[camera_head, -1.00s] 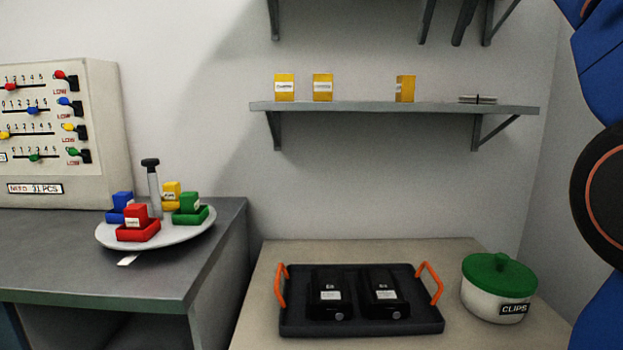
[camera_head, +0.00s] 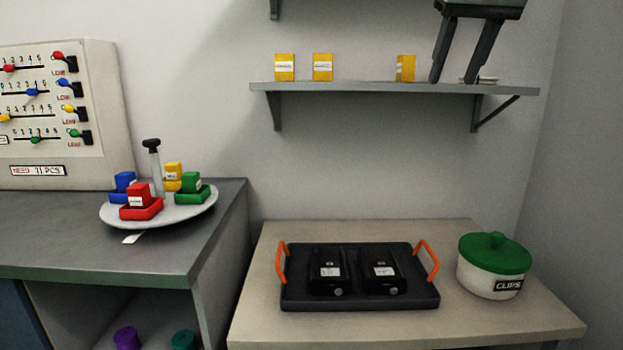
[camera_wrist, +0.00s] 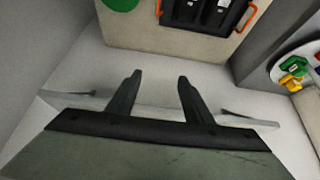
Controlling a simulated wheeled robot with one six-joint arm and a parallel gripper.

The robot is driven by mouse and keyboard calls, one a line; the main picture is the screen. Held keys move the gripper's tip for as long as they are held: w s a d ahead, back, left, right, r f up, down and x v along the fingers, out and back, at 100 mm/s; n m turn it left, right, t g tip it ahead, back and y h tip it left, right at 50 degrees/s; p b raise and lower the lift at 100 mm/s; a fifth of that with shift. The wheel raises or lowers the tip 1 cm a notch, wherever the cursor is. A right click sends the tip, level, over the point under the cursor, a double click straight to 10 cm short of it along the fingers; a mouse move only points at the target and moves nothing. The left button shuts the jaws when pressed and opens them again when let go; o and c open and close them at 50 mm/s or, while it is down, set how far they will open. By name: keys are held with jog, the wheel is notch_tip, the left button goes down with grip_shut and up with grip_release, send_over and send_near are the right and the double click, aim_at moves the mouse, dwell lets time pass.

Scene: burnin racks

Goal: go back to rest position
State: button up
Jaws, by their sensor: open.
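My gripper (camera_head: 455,80) is at the upper right of the head view, in front of the right part of the wall shelf (camera_head: 340,88). Its two dark fingers point down and stand apart, with nothing between them. In the wrist view my gripper (camera_wrist: 157,85) also shows open and empty, with the shelf edge (camera_wrist: 250,122) behind the fingers.
Yellow boxes (camera_head: 323,67) stand on the shelf. Below are a black tray (camera_head: 360,303) with orange handles and a green-lidded clips pot (camera_head: 494,265). A round turntable (camera_head: 165,217) with coloured boxes stands left, by a slider panel (camera_head: 108,130). Air above the tray is clear.

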jog(key=shift+g, duration=0.6)
jog(key=s+f, duration=0.7)
jog(key=f, duration=0.9)
jog(key=s+d+f, duration=0.1)
jog(key=s+f, duration=0.6)
jog(key=f, duration=0.9)
jog(key=s+d+f, duration=0.1)
jog(key=s+f, duration=0.7)
jog(key=f, duration=0.9)
jog(key=shift+s+d, duration=0.1)
jog(key=shift+d, duration=0.15)
jog(key=shift+c, duration=0.3)
